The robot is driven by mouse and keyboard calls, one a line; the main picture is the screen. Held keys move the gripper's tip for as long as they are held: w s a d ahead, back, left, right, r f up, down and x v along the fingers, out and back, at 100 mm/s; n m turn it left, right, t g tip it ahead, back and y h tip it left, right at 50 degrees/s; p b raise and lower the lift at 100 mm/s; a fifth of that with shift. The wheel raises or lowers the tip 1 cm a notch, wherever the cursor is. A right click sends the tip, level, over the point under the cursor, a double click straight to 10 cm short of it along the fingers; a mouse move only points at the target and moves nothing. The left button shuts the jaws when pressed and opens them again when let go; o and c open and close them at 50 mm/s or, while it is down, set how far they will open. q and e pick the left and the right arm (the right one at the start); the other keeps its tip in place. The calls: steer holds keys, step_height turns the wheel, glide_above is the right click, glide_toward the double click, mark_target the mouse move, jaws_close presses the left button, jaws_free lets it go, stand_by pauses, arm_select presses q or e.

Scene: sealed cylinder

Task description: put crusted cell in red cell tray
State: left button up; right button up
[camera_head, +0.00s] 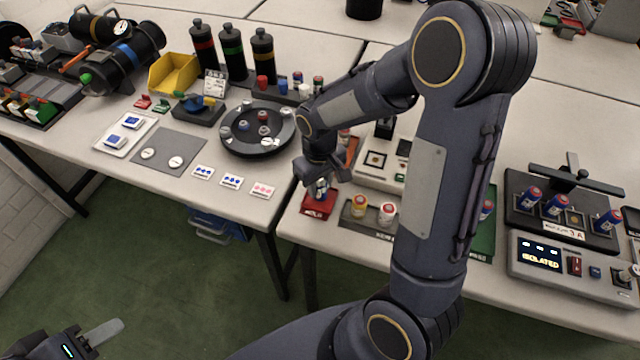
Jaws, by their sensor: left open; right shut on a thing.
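The red cell tray (319,206) is a small red block near the front edge of the right-hand table. My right gripper (321,180) is directly over it, pointing down. It is shut on a small cell (321,189), mostly hidden by the fingers, which I take to be the crusted cell. The cell is at the tray's top; I cannot tell whether it touches the tray or is seated in it. My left gripper (92,341) is open and empty at the bottom left, over the floor and away from the tables.
A black round dish (257,143) is to the left. My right arm hides part of the table. An "ISOLATED" console (541,257) stands far right.

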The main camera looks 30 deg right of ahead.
mark_target(320, 181)
steer(key=shift+f, duration=0.25)
steer(key=shift+f, duration=0.2)
steer(key=o, duration=1)
step_height(320, 181, up, 12)
steer(key=shift+f+p, duration=0.1)
steer(key=shift+p, duration=0.25)
steer(key=s+a+r+m+t+y, duration=0.1)
steer(key=s+a+r+t+y, duration=0.1)
steer(key=s, duration=0.6)
steer(key=s+a+r+m+t+y, duration=0.1)
steer(key=s+a+r+m+t, duration=0.1)
steer(key=s, duration=0.7)
steer(key=shift+t+y, duration=0.4)
steer(key=shift+t, duration=0.4)
